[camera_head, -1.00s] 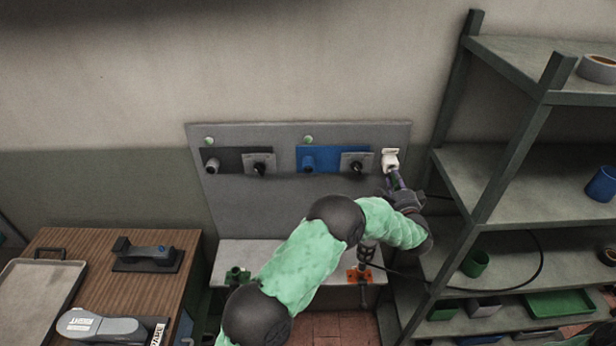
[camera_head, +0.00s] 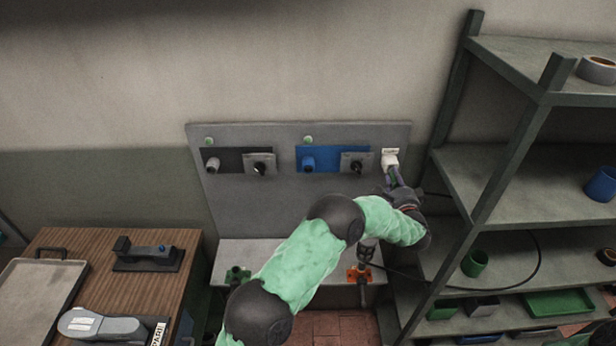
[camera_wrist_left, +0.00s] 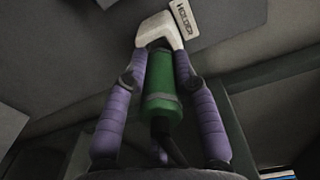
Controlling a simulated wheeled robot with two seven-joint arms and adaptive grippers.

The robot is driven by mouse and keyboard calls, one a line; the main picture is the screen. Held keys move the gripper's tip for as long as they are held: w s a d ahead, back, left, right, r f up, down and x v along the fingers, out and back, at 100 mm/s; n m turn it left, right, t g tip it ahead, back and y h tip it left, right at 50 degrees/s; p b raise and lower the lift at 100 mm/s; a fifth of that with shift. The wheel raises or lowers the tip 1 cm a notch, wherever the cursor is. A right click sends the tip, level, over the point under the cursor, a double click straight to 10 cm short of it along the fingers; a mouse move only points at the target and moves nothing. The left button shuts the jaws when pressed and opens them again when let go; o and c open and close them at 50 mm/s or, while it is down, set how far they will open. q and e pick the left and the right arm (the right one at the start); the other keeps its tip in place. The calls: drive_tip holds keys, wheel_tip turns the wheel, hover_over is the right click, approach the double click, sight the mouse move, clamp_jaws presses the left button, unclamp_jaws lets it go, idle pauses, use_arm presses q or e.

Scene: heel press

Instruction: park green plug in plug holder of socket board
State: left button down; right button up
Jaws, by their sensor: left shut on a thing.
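My left gripper (camera_head: 394,180) is shut on the green plug, with its purple fingers on either side of the plug. In the left wrist view the plug (camera_wrist_left: 163,85) is a green cylinder with a grey band, and a dark cable leaves its lower end. Its far end meets the white plug holder (camera_wrist_left: 160,30), which has a "HOLDER" label; how deep it sits inside cannot be told. In the head view the white holder (camera_head: 390,157) is at the right end of the grey socket board (camera_head: 300,205). The plug is mostly hidden there by the gripper.
The board also carries a black panel (camera_head: 225,153) and a blue panel (camera_head: 328,151) with sockets. A metal shelf rack (camera_head: 505,170) stands close on the right. A black cable (camera_head: 470,289) loops toward it. A wooden cabinet (camera_head: 110,220) is at the left.

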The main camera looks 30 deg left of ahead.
use_arm(q)
drive_tip(key=shift+x, duration=0.95)
drive_tip(key=c, duration=0.9)
unclamp_jaws()
drive_tip(key=v, duration=1.2)
drive_tip(key=shift+s, duration=0.1)
